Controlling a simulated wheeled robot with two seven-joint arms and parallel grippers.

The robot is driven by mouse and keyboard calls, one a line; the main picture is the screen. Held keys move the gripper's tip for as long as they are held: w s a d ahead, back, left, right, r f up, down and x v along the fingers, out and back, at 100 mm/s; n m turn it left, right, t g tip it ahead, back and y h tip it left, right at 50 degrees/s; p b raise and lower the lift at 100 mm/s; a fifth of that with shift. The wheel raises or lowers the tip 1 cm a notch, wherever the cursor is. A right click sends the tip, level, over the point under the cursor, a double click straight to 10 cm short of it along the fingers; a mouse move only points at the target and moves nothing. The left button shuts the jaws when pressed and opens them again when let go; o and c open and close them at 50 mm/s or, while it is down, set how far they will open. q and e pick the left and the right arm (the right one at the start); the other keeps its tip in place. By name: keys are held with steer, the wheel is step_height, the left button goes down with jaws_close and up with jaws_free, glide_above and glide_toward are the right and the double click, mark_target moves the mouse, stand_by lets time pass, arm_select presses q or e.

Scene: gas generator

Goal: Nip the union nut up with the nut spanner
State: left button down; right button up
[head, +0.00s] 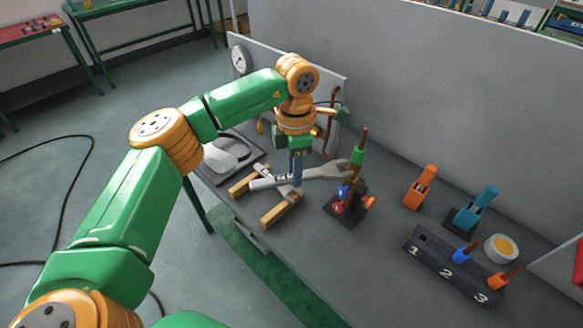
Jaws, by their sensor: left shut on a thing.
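My left gripper (297,181) points down with its blue fingers shut on a grey spanner (322,173) marked with a number label. The spanner lies roughly level, its open jaw at the right close to the upright fitting (356,186). I cannot tell whether the jaw touches it. The fitting stands on a dark square base and has a green sleeve (358,155) with a brown rod above, and blue, red and orange parts lower down. The union nut is too small to single out. My right gripper is not in view.
Wooden blocks (280,210) lie below the spanner. A scale-like grey device (226,153) is behind left. To the right are an orange holder (420,187), a blue holder (474,208), a tape roll (501,248) and a numbered rack (456,264). Grey panels bound the back.

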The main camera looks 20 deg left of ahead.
arm_select(q)
steer(key=shift+w+d+p, duration=0.6)
steer(key=shift+w+d, duration=0.2)
steer(key=shift+d, duration=0.25)
